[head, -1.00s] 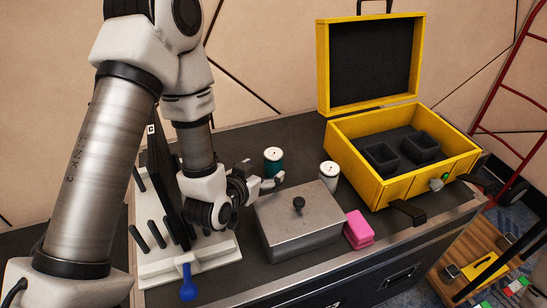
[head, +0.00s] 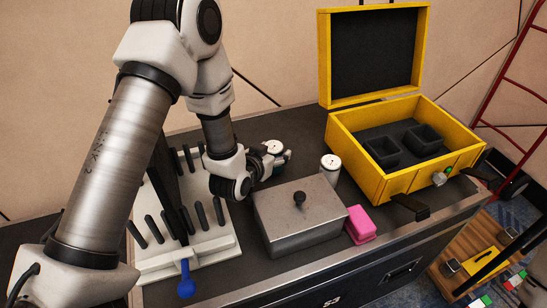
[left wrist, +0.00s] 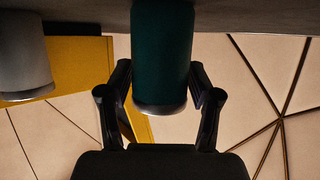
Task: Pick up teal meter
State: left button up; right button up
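The teal meter (head: 287,156) is a short upright cylinder with a white dial on top. It stands on the dark work top behind the grey metal box. My left gripper (head: 276,156) is at the meter, with its fingers partly hidden. In the left wrist view, which is upside down, the teal meter (left wrist: 162,55) sits between the two fingers (left wrist: 160,72), one on each side and close to its edges. The fingers look open, and I cannot tell whether they touch it. My right gripper is not in view.
A grey-white meter (head: 330,170) stands to the right. The metal box (head: 300,222) with a black knob is in front, beside a pink block (head: 360,224). The open yellow case (head: 400,180) is at right. A white peg rack (head: 215,240) with a blue-handled tool (head: 186,284) is at left.

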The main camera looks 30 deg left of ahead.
pick_arm(q)
jog(key=c, duration=0.6)
